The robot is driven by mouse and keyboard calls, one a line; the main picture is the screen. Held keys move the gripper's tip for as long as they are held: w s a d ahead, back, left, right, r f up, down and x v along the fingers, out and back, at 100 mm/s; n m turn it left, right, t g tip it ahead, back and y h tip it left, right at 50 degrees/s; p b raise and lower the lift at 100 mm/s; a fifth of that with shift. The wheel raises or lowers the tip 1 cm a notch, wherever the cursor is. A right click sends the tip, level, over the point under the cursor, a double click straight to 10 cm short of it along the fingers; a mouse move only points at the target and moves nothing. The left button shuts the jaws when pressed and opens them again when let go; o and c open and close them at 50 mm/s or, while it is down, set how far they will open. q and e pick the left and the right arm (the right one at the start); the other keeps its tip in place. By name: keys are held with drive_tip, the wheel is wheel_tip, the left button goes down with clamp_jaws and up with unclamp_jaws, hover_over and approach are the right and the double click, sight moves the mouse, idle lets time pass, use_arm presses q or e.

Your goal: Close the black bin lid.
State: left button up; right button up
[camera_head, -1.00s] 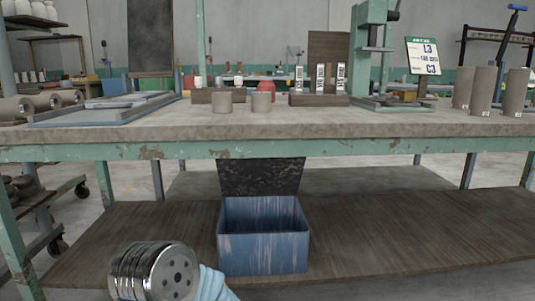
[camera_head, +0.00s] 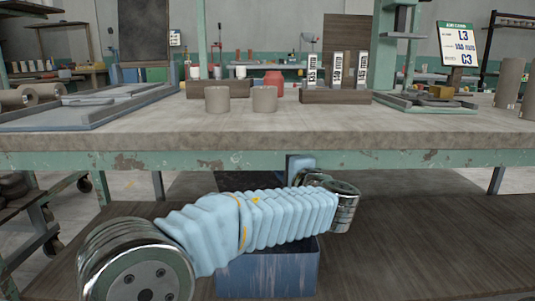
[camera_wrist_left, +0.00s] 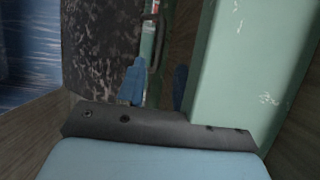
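The blue bin (camera_head: 268,274) stands on the lower shelf under the workbench, partly hidden behind my left arm. Its black speckled lid (camera_head: 236,181) is raised at the back; only a dark strip shows above my arm. The left wrist view shows the lid (camera_wrist_left: 100,42) upright and the bin's blue wall (camera_wrist_left: 32,48) at left. My left gripper's blue fingers (camera_wrist_left: 159,78) are apart with nothing between them, near the lid's right edge; contact cannot be told. In the head view its fingers are hidden under the bench edge. My right gripper is not in view.
The bench's green front beam (camera_head: 110,161) runs above the bin. A green painted surface (camera_wrist_left: 247,65) is close to the gripper's right in the wrist view. The wooden lower shelf (camera_head: 430,245) is clear at right. Clay cylinders (camera_head: 217,99) stand on the bench top.

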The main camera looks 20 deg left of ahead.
sight(267, 152)
use_arm(q)
drive_tip(key=x, duration=0.8)
drive_tip(key=shift+w+a, duration=0.15)
drive_tip(key=shift+w, duration=0.15)
drive_tip(key=shift+c, duration=0.5)
clamp_jaws()
